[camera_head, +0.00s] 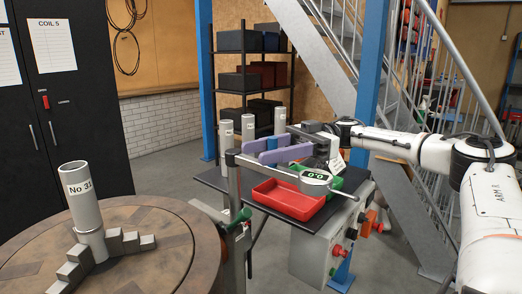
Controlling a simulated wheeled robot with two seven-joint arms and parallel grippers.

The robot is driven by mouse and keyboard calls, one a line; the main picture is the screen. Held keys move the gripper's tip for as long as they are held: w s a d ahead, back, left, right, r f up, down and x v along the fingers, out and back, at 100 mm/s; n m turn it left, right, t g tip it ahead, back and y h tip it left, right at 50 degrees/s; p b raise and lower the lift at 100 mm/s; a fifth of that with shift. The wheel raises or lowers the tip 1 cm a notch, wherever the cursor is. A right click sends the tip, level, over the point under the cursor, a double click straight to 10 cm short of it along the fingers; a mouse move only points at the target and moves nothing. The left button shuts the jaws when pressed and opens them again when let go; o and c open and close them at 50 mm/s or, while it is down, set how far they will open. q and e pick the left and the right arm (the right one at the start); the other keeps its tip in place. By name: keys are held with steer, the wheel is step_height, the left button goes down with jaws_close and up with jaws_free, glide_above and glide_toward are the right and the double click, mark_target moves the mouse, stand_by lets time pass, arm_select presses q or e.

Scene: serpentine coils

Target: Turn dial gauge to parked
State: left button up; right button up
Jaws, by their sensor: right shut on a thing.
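The dial gauge (316,177) has a round face reading about 0.0. It sits on a long grey bar that runs out to the right from an upright post (234,190) beside the round table. My right gripper (263,150) reaches in from the right, with two long purple fingers just above and behind the bar. A small blue piece (272,144) shows between the fingers, and they are shut on it. I cannot tell whether this piece joins the gauge's bar. My left gripper is not in view.
A grey tube marked No 31 (82,194) stands beside stepped grey blocks (118,240) on the round table (165,225). A red tray (287,198) and green tray (326,181) sit on a dark bench. More grey tubes (227,138) stand behind. A blue column (372,60) rises near my right arm.

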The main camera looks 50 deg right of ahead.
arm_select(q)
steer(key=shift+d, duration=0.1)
arm_select(e)
steer(key=shift+a+r, duration=0.1)
steer(key=shift+r, duration=0.1)
arm_select(q)
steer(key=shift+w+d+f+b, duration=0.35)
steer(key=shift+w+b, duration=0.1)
steer(key=shift+b, duration=0.75)
arm_select(e)
steer(key=v, duration=0.7)
steer(key=shift+d, duration=0.3)
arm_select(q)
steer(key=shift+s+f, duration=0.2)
arm_select(e)
steer(key=shift+f, duration=0.1)
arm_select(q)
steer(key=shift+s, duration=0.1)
